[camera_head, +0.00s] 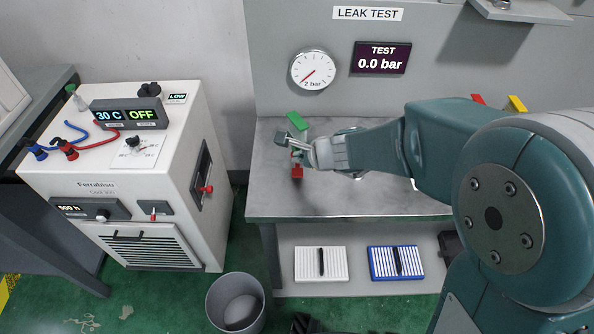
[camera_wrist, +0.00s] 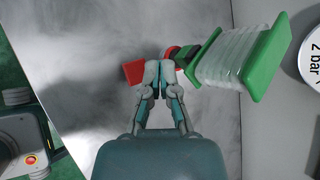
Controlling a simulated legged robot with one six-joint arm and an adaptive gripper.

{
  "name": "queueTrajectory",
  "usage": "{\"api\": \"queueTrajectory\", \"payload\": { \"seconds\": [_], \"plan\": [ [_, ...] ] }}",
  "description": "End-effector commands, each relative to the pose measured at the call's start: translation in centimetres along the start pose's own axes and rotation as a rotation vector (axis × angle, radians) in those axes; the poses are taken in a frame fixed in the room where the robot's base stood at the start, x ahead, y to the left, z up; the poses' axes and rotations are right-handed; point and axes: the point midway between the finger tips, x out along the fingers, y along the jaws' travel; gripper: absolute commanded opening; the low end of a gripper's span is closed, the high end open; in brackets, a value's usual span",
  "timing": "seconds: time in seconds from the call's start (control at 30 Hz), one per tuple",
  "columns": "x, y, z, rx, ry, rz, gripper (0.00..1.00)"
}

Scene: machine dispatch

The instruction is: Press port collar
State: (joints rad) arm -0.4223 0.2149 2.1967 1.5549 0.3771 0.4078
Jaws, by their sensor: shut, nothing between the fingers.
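My gripper (camera_head: 292,150) is over the left part of the metal bench under the leak test panel. In the wrist view my gripper (camera_wrist: 158,72) has its fingertips together, shut and empty. Just beyond the tips is a small red rounded part (camera_wrist: 172,52), perhaps the port collar, partly hidden by the fingers. I cannot tell whether the fingertips touch it. It sits by the end of a clear ribbed cylinder (camera_wrist: 225,58) with green end plates (camera_wrist: 265,58). A red block (camera_wrist: 134,72) shows left of the fingertips; a red block (camera_head: 297,172) also shows below my gripper in the head view.
A pressure gauge (camera_head: 313,70) and a display (camera_head: 381,57) reading TEST 0.0 bar are on the wall panel. A white machine (camera_head: 130,180) with hoses stands left. A bin (camera_head: 236,303) is on the floor. The bench's front left (camera_head: 330,200) is clear.

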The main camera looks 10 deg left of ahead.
Motion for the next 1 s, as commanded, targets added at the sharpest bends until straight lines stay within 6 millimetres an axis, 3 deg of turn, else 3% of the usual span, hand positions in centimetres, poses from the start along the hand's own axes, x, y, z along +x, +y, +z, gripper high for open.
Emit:
{"api": "queueTrajectory", "payload": {
  "seconds": [0.27, 1.0],
  "plan": [
    [1.5, 1.1, -1.1, 0.001, -0.001, 0.001, 0.00],
    [1.6, 1.1, -1.1, 0.000, -0.001, 0.000, 0.00]
  ]
}}
